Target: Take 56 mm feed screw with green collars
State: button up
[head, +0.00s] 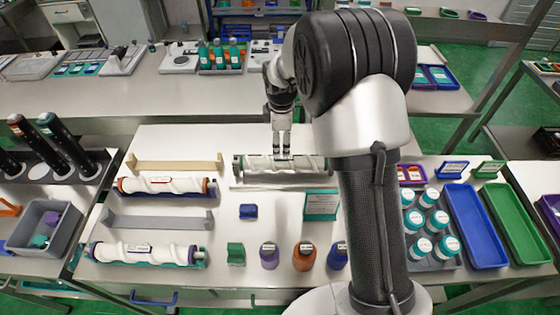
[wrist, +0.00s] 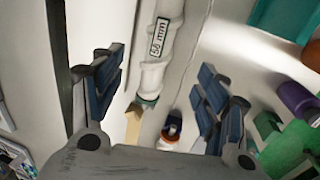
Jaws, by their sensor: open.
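The white feed screw with green collars (head: 262,163) lies lengthwise left to right on a grey holder (head: 258,182) in the middle of the table. In the wrist view the same screw (wrist: 157,62) carries a label reading 56 mm, and a green collar (wrist: 148,101) shows at its near end. My gripper (head: 281,153) points down right over the screw's middle. In the wrist view my gripper (wrist: 158,88) is open, with one finger on each side of the screw's line. The jaws hold nothing. I cannot tell whether the fingertips touch the screw.
Another white screw with orange collars (head: 165,185) and one with purple ends (head: 145,253) lie at the left. A beige bar (head: 174,166) stands left of the holder. Purple (head: 269,256) and orange (head: 304,257) bottles and a teal sign (head: 320,205) stand in front.

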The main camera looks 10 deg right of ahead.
aim_at(284, 159)
jog(key=f, duration=0.3)
jog(key=w+f+b, duration=0.1)
jog(key=f, duration=0.5)
jog(key=shift+w+d+f+b, duration=0.15)
jog(key=shift+w+d+b, duration=0.1)
jog(key=shift+w+b, duration=0.15)
jog(key=shift+w+d+f+b, duration=0.1)
jog(key=shift+d+f+b, duration=0.1)
jog(key=shift+f, duration=0.7)
jog(key=shift+w+d+f+b, duration=0.15)
jog(key=shift+f+b, duration=0.1)
jog(key=shift+f, duration=0.65)
jog(key=shift+w+d+f+b, duration=0.1)
jog(key=shift+f+b, duration=0.1)
jog(key=shift+f, duration=0.7)
jog(key=shift+r, duration=0.15)
grip_shut()
